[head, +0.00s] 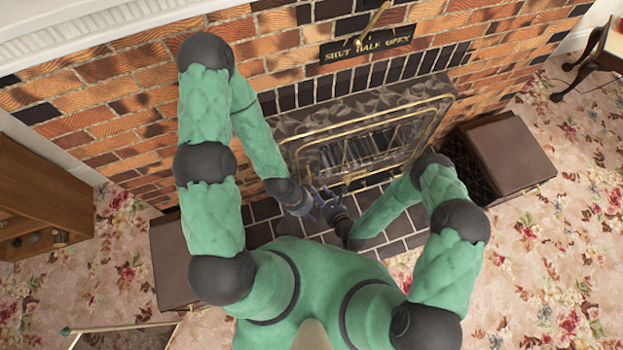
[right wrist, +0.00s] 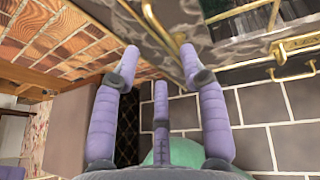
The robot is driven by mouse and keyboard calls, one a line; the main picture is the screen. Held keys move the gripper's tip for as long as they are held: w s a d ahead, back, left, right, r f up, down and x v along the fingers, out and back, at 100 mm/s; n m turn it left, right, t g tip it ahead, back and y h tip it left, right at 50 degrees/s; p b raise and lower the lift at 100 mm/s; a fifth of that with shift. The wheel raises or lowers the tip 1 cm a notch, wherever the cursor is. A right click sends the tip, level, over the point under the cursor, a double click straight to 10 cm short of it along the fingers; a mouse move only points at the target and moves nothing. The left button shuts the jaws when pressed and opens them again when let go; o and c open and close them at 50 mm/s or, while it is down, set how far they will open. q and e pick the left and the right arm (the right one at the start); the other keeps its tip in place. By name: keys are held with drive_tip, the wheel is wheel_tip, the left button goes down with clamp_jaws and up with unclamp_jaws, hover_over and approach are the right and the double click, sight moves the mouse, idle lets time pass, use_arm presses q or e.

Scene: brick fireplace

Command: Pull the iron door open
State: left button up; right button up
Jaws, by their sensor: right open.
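The iron door (head: 400,125) is a dark, gold-trimmed front set in the grey fireplace surround below the brick wall; whether it stands ajar is not clear. The right wrist view shows the gold trim and a gold handle (right wrist: 290,72) on the right. My right gripper (right wrist: 160,65) has its purple fingers spread, with nothing between them. Its right fingertip overlaps the end of a gold bar in that view; contact is unclear. My left gripper (head: 310,222) is low before the fireplace, close to my right gripper (head: 325,194); its fingers are too small to read.
A black plate (head: 367,45) reading "SHUT HALF OPEN" is on the brick wall, with a gold lever (head: 375,17) above it. Brown boxes stand at the left (head: 172,265) and right (head: 515,155) of the dark tiled hearth (head: 400,232). Flowered carpet surrounds it.

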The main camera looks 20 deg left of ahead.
sight(310, 180)
drive_tip(key=b+x, duration=0.2)
drive_tip(key=x, duration=0.7)
drive_tip(key=shift+w+b, duration=0.15)
drive_tip(key=shift+b, duration=0.2)
clamp_jaws()
